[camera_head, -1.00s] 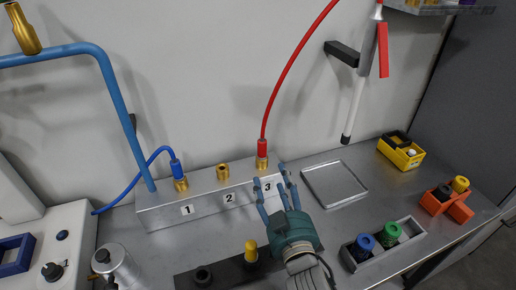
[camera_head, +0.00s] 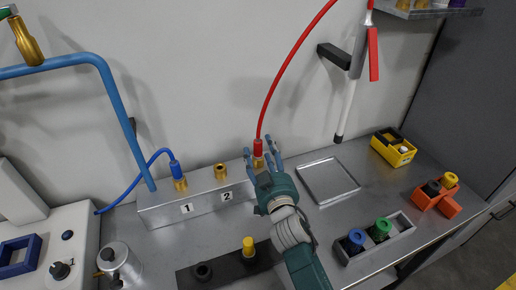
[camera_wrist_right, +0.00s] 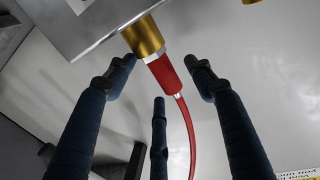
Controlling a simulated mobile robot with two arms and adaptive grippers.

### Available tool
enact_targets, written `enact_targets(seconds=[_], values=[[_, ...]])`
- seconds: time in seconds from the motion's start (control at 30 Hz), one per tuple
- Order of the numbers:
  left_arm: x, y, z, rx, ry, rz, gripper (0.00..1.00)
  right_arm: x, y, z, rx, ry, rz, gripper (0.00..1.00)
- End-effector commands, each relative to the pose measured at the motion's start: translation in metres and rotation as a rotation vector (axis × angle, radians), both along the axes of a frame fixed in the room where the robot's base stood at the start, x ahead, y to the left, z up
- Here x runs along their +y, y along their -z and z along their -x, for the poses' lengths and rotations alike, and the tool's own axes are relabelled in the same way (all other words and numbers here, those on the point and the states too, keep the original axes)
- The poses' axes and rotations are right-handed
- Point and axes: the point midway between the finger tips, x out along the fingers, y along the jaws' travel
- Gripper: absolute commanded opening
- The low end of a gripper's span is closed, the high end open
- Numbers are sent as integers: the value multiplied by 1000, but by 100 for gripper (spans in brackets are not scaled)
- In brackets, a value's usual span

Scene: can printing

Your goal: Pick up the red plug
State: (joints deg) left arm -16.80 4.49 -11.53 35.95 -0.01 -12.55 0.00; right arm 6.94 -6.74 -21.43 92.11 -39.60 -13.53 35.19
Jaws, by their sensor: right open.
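The red plug (camera_head: 258,148) stands upright in a brass socket at the right end of the metal block (camera_head: 205,203), its red hose rising from its top. My right gripper (camera_head: 262,158) is open, with its fingers around the plug's sides and apart from it as far as I can see. In the right wrist view the red plug (camera_wrist_right: 165,75) sits on its brass fitting (camera_wrist_right: 143,37), between the spread fingers of the right gripper (camera_wrist_right: 160,85). The label below this socket is hidden behind the gripper in the head view. My left gripper is not in view.
A blue plug (camera_head: 176,169) with a blue hose is in socket 1, and socket 2 (camera_head: 221,171) is empty brass. A square metal tray (camera_head: 328,183) lies right of the gripper. A dark block with a yellow peg (camera_head: 248,245) stands in front.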

Motion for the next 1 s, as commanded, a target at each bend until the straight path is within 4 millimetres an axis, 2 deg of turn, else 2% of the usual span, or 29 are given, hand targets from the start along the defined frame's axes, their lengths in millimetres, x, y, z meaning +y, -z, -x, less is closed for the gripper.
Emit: enact_targets(seconds=[0.17,0.4,0.77,0.83,0.9,1.0], values=[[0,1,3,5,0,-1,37,0,0,0,0,0,0,54],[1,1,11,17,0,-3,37,0,-1,0,-1,-1,-1,6],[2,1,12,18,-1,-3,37,1,-5,0,-5,-2,-3,6],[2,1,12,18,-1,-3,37,0,-10,0,-6,-1,-5,6],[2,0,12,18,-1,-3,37,1,-17,0,-9,-2,-3,0],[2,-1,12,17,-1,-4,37,1,-32,0,-10,-3,-2,0]])
